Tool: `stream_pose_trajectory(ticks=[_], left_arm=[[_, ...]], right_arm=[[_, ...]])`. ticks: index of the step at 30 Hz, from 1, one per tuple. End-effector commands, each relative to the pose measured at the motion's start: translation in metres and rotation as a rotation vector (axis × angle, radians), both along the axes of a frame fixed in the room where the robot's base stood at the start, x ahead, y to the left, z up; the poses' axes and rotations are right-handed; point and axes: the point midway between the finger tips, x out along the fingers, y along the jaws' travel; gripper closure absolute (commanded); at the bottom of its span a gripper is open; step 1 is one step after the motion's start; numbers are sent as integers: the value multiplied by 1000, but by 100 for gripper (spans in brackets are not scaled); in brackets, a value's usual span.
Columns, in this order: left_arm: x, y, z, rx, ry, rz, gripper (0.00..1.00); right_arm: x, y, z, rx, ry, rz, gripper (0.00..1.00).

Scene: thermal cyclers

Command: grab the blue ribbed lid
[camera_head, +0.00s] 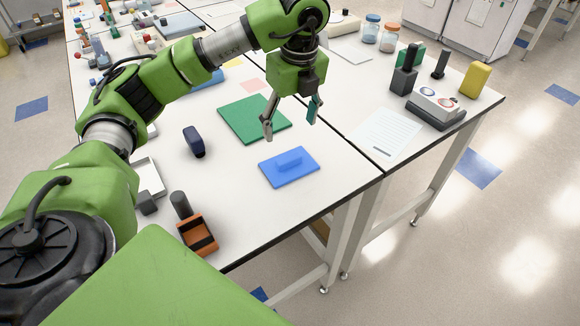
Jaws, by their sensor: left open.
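A flat blue lid (301,170) with a raised rib in its middle lies on the white table near its front edge. My left gripper (291,130) is open and empty, fingers pointing down. In the picture it is just above and behind the lid, over the right edge of a green mat (243,126). It appears apart from the lid, but its exact height above the table is hard to tell. My right gripper is not in view.
A dark blue object (194,141) stands left of the lid. An orange and black holder (197,234) sits at the front left edge. A paper sheet (388,135) and a grey and white device (437,105) lie to the right. The table around the lid is clear.

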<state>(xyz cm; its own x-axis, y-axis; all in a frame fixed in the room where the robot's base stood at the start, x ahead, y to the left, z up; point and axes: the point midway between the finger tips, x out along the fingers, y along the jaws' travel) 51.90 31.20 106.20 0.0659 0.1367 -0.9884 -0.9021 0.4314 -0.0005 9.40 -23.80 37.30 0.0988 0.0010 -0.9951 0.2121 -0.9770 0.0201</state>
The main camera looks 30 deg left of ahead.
Motion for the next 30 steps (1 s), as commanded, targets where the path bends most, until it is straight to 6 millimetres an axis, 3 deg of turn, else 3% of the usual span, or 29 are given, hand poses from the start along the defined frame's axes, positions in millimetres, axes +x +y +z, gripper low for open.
stream_pose_trajectory(ticks=[9, 17, 24, 30], left_arm=[[3, 7, -55, -1, 3, -1, 32], [5, 8, -74, -1, 4, -2, 32], [8, 9, -109, 0, 4, -1, 32], [9, 10, -116, -2, 0, -3, 32]], right_arm=[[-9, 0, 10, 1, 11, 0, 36], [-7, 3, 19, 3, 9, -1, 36], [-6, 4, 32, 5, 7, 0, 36], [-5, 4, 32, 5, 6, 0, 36]])
